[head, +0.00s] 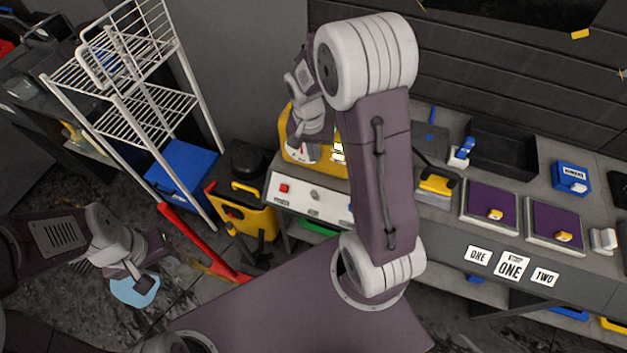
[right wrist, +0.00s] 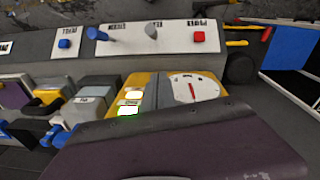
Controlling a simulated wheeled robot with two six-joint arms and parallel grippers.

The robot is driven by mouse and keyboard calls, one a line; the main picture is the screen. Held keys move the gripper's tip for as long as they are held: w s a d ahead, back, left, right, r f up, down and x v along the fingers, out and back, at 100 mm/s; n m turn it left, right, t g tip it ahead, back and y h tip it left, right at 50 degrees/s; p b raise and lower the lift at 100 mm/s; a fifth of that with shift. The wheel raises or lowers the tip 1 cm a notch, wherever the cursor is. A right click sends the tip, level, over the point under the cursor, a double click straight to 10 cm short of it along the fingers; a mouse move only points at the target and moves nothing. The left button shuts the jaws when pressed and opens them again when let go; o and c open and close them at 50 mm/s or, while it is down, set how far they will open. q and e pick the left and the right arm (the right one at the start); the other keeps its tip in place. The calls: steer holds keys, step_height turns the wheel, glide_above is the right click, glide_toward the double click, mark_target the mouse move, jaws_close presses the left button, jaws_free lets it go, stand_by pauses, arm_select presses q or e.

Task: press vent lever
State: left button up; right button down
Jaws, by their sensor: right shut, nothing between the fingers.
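A light control panel stands on the bench front. The right wrist view shows it (right wrist: 130,44) upside down with a red button (right wrist: 198,37), a grey knob (right wrist: 151,30), a blue-ended lever (right wrist: 100,35) and a blue button (right wrist: 64,43). I cannot read which label says vent. In the head view the panel (head: 303,203) is partly covered by my right arm. My right gripper (head: 299,135) is shut and empty, above and behind the panel, by the yellow machine, its tips unclear. My left gripper (head: 138,277) is low at left over a light-blue piece (head: 137,292); whether it grips it is unclear.
The yellow machine (right wrist: 145,88) with a white dial (right wrist: 193,90) stands close to my right gripper. Purple-topped trays (head: 489,206) lie right on the bench. A white wire rack (head: 140,95), a blue box (head: 183,170) and a yellow-black unit (head: 243,205) stand left.

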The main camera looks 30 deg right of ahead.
mark_target(315, 197)
steer(key=s+f, duration=0.1)
steer(key=f, duration=0.2)
steer(key=s+a+f, duration=0.1)
steer(key=f, duration=0.2)
steer(key=s+f+p, duration=0.1)
steer(key=f, duration=0.2)
steer(key=shift+s+a, duration=0.15)
steer(key=shift+a, duration=0.1)
steer(key=shift+f, duration=0.1)
